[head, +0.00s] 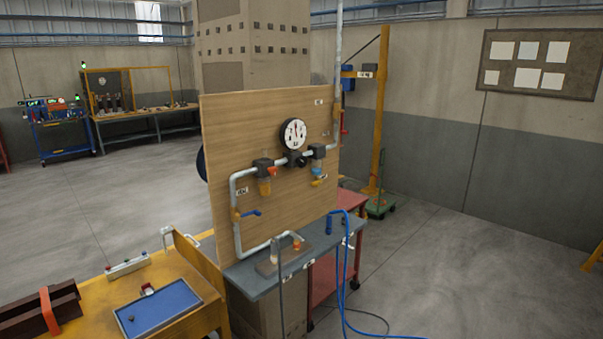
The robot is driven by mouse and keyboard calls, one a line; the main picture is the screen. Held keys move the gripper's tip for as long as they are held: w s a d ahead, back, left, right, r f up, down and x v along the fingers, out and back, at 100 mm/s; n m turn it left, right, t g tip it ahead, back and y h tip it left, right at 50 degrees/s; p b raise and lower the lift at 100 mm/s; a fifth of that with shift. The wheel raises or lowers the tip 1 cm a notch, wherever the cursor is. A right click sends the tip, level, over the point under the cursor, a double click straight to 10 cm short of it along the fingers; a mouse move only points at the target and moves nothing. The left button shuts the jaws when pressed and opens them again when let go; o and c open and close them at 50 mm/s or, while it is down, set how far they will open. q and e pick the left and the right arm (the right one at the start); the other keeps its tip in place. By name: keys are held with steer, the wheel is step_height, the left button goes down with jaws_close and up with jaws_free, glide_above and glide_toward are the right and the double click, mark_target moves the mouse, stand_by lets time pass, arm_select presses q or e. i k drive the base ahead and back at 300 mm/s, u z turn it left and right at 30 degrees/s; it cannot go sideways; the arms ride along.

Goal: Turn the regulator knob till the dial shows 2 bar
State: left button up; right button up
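A round white gauge dial (293,134) with a black rim is mounted on an upright wooden board (225,130). Its needle and figures are too small to read. Just below the dial, in the pipe line, is a dark regulator body with a black round knob (301,162) on its front right. Neither of my grippers is in the head view, so nothing of mine is at the knob.
A grey shelf (245,279) juts out below the board, with a blue hose (340,275) hanging there. A yellow bench (95,292) stands at left; floor at right is mostly clear.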

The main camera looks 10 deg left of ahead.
mark_target(302, 161)
steer(key=z, duration=0.75)
steer(key=i, duration=2.1)
steer(key=u, duration=0.85)
